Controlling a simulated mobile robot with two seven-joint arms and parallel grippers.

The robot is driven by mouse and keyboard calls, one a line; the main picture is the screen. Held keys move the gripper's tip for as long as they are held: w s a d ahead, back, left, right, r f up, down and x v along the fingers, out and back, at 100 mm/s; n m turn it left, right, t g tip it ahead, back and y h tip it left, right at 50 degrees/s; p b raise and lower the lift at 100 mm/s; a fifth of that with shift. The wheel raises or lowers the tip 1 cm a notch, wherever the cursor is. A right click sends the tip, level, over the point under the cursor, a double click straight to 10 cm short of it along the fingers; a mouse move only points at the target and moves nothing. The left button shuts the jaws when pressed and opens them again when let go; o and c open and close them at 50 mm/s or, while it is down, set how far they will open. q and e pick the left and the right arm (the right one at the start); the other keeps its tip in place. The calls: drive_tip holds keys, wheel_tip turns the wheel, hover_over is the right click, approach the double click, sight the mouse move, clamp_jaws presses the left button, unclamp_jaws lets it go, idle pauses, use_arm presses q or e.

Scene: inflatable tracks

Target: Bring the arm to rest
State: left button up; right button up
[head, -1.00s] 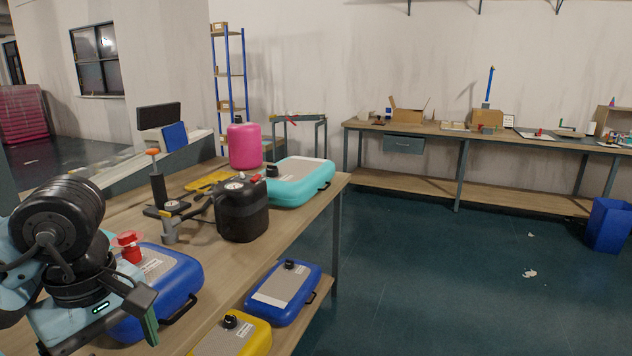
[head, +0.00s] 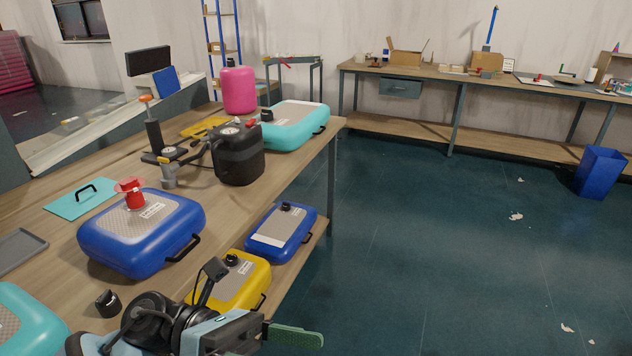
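My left gripper (head: 296,337) is low in the head view, at the bottom, past the front edge of the workbench (head: 50,218). One green-padded finger points right. The other finger is not clearly distinct, so I cannot tell whether it is open or shut. Nothing is seen held in it. The arm comes in from the lower left, partly cut off by the picture's bottom edge. My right gripper is not in view.
A blue case (head: 120,245) with a red cap stands on the workbench near my arm. A yellow case (head: 238,284) and another blue case (head: 270,240) lie on the lower shelf just beyond the gripper. The floor (head: 430,260) to the right is mostly clear.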

use_arm(q)
drive_tip(key=w+a+f+n+t+h, duration=0.1)
drive_tip(key=w+f+n+t, duration=0.15)
drive_tip(key=n+t, duration=0.6)
drive_tip(key=w+a+f+n+t+h, duration=0.1)
drive_tip(key=w+a+n+t+h, duration=0.15)
drive_tip(key=n+t, duration=0.6)
drive_tip(key=a+f+n+t+y+p, duration=0.1)
drive_tip(key=a+f+n+t+y, duration=0.2)
drive_tip(key=f+n+y, duration=0.55)
drive_tip(key=a+f+n+t+y+p, duration=0.1)
drive_tip(key=a+f+n+t+y, duration=0.3)
drive_tip(key=n, duration=0.7)
drive_tip(key=s+a+f+n+g+y, duration=0.3)
drive_tip(key=s+f+n+g+y, duration=0.1)
drive_tip(key=s+f, duration=0.6)
drive_tip(key=s+a+f+n+g+y, duration=0.3)
drive_tip(key=s+f+n, duration=0.4)
drive_tip(key=s+f, duration=0.3)
drive_tip(key=f+g+y, duration=0.1)
drive_tip(key=g, duration=0.1)
drive_tip(key=shift+s+f+g, duration=0.15)
drive_tip(key=shift+f+g, duration=0.05)
drive_tip(key=shift+g, duration=0.2)
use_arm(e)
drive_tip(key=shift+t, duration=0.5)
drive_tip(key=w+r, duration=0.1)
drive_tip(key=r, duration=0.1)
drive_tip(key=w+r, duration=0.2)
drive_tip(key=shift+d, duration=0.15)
